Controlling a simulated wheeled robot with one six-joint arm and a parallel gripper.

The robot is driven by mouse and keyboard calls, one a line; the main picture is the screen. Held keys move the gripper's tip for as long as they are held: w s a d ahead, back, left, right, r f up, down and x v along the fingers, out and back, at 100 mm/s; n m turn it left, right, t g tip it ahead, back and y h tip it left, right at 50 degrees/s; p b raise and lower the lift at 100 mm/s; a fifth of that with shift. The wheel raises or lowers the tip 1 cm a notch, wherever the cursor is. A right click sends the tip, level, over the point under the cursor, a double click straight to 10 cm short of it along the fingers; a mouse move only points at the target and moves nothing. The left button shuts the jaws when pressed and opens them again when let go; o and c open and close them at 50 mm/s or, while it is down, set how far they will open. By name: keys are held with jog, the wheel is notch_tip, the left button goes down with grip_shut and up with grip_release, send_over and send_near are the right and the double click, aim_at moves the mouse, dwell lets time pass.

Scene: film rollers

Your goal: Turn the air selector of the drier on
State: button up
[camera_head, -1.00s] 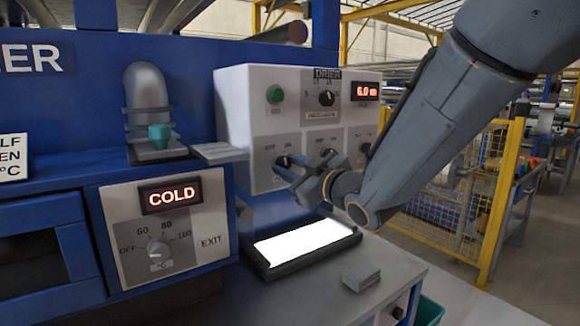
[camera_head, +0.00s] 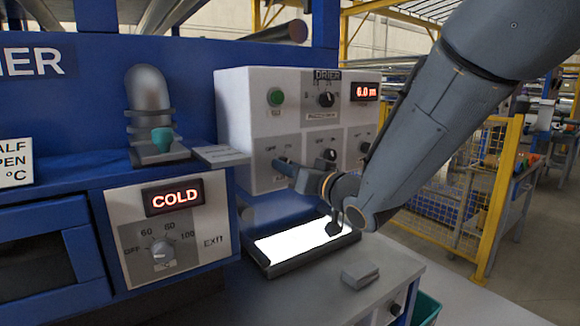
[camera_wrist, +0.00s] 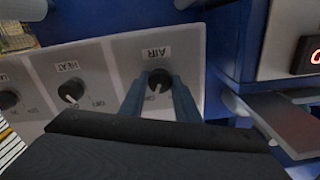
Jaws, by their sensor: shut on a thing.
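The white drier panel (camera_head: 232,110) stands at the middle of the head view, with the air selector at its lower left, mostly hidden there by my gripper (camera_head: 290,168). In the wrist view, the black air selector (camera_wrist: 158,79) sits below an upside-down AIR label (camera_wrist: 156,53). My gripper (camera_wrist: 159,88) has one finger on each side of the knob and is shut on it. The knob's white pointer shows between the fingers, but its exact setting is hard to read.
The heat selector (camera_wrist: 70,92) is beside the air selector. A lit white plate (camera_head: 300,242) lies below the panel, and a small grey block (camera_head: 360,275) rests on the bench. The oven panel reads COLD (camera_head: 173,197) at the left. A yellow fence (camera_head: 500,200) stands at the right.

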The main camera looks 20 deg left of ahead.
dwell(0.4)
jog(key=o, duration=1)
jog(key=shift+a, duration=0.1)
jog(key=shift+o, duration=0.2)
jog(key=b+v, duration=0.1)
jog(key=v, duration=0.7)
